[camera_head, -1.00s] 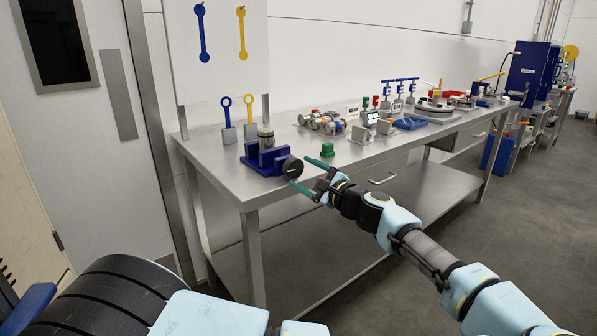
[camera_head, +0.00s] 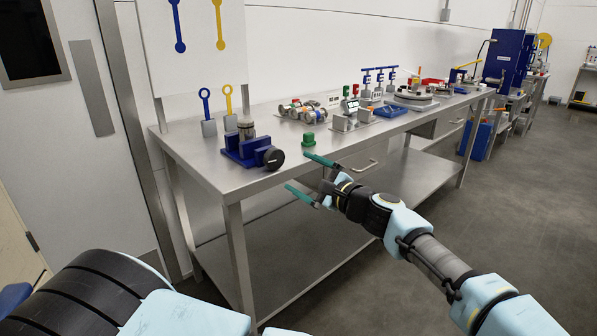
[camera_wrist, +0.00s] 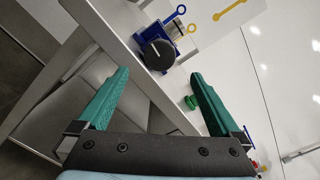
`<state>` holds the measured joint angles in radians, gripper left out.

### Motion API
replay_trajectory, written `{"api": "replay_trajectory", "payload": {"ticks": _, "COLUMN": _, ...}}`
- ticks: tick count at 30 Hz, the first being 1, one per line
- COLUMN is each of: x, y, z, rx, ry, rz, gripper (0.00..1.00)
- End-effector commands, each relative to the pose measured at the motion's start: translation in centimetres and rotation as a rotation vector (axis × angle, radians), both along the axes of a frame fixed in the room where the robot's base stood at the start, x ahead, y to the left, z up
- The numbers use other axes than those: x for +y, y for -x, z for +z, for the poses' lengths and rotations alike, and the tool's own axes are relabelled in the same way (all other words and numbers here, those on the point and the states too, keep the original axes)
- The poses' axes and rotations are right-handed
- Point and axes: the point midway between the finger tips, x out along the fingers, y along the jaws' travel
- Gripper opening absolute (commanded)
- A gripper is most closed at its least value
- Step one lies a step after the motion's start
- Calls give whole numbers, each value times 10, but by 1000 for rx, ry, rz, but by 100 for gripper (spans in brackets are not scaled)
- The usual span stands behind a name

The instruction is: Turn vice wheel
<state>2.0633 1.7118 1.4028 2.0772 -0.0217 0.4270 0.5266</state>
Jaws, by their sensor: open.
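The blue vice (camera_head: 243,150) sits on the near left corner of the steel workbench, with a metal cylinder (camera_head: 246,129) held upright in it. Its round black wheel (camera_head: 274,159) faces the front edge of the bench. In the wrist view the wheel (camera_wrist: 157,55), with a white line on its face, shows beyond and between the fingers. My gripper (camera_head: 300,174) is open with two green fingers, empty, in front of the bench edge and to the right of the wheel. It does not touch the wheel. The fingers also show in the wrist view (camera_wrist: 160,85).
A green block (camera_head: 308,139) stands on the bench right of the vice. A blue and a yellow ring-topped tool (camera_head: 206,112) stand behind it. Pipe fittings (camera_head: 303,111) and a blue tray (camera_head: 390,111) lie farther right. The steel bench edge (camera_head: 330,155) runs close to my fingers.

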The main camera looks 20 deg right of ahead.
Motion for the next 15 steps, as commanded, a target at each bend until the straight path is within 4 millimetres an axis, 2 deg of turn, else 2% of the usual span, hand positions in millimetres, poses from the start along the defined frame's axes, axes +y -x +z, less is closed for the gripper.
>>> {"api": "replay_trajectory", "payload": {"ticks": 9, "x": -8, "y": 17, "z": 0, "rx": 0, "ry": -1, "rz": -1, "gripper": 100}}
{"api": "replay_trajectory", "payload": {"ticks": 15, "x": -9, "y": 19, "z": 0, "rx": 0, "ry": -1, "rz": 0, "gripper": 100}}
